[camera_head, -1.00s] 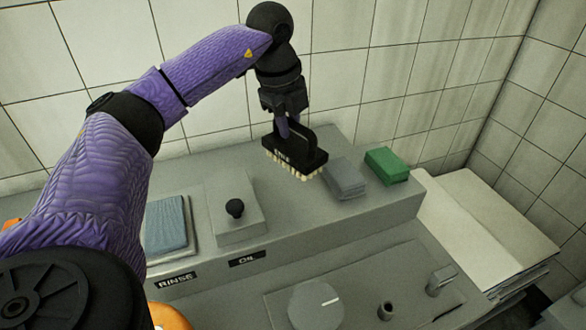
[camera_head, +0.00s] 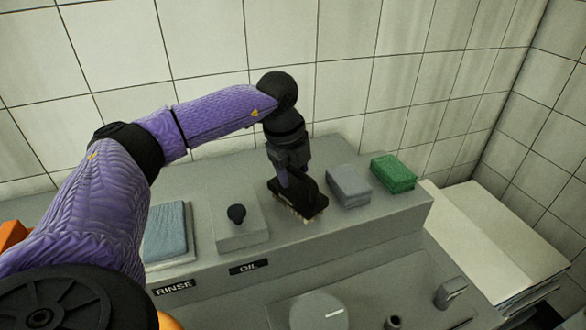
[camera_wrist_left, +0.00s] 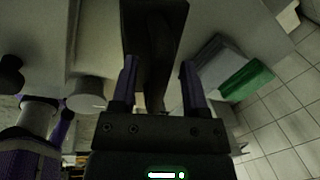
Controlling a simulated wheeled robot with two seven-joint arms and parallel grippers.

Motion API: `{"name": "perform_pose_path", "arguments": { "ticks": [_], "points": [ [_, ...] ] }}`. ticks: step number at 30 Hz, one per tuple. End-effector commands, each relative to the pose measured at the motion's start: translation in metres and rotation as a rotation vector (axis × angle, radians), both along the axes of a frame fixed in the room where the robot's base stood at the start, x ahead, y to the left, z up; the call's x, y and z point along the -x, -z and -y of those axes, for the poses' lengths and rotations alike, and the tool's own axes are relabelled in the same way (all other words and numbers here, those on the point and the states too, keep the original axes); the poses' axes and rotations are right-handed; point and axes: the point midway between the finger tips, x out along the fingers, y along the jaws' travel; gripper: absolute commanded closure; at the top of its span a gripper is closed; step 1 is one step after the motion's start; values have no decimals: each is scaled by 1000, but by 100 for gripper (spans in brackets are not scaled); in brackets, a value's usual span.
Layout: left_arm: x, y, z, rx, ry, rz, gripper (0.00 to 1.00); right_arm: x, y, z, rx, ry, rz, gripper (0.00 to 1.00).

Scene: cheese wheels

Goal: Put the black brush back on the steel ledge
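The black brush (camera_head: 312,204) is on the grey steel ledge (camera_head: 350,225), between the oil block with the black knob and a grey block. Its pale bristles face down and appear to touch the ledge top. My left gripper (camera_head: 285,180) is right above it, pointing down, with its fingers around the handle. In the left wrist view the brush (camera_wrist_left: 155,25) lies between the two purple fingers (camera_wrist_left: 158,88). The fingers stand apart, with a visible gap on each side of the handle. My right gripper is not in view.
A grey block (camera_head: 348,186) and a green block (camera_head: 393,173) sit right of the brush. A knob (camera_head: 236,213) on a raised block and a blue cloth (camera_head: 166,232) are to its left. The tiled wall (camera_head: 350,90) stands close behind.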

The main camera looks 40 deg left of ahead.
Motion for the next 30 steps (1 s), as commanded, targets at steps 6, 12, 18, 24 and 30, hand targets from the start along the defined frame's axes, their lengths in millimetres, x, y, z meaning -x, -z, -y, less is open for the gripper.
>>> {"name": "perform_pose_path", "arguments": {
  "ticks": [6, 12, 18, 24, 30],
  "points": [
    [0, -4, 0, 0, 0, 1, 42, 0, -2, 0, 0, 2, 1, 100],
    [8, -51, -1, 0, 0, 6, 42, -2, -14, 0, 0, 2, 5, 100],
    [18, -102, -1, 0, 0, 5, 42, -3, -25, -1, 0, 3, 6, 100],
    [23, -120, -2, 0, 0, 1, 42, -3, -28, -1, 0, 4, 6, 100],
    [23, -120, -2, 0, 0, 0, 42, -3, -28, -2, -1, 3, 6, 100]
  ]
}}
